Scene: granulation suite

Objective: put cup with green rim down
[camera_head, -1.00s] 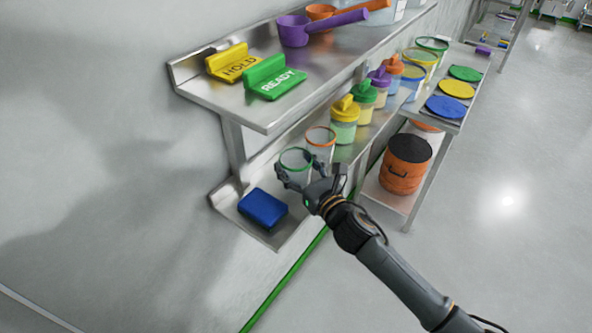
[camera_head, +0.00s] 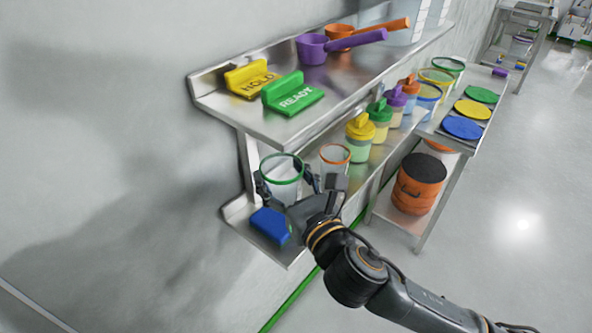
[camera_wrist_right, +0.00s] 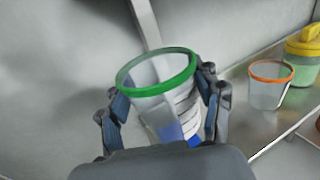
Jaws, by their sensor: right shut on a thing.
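The clear cup with the green rim (camera_head: 282,170) is held between the fingers of my right gripper (camera_head: 289,189), in front of the wall end of the lower shelf. In the right wrist view the cup (camera_wrist_right: 160,90) is slightly tilted, with a finger of the gripper (camera_wrist_right: 166,112) on each side. The cup appears raised above the shelf. My left gripper is not in view.
A clear cup with an orange rim (camera_head: 334,158) stands to the right on the lower shelf, with lidded jars such as the yellow-lidded one (camera_head: 359,138) beyond it. The upper shelf (camera_head: 215,93) overhangs, carrying yellow and green signs (camera_head: 291,93) and scoops.

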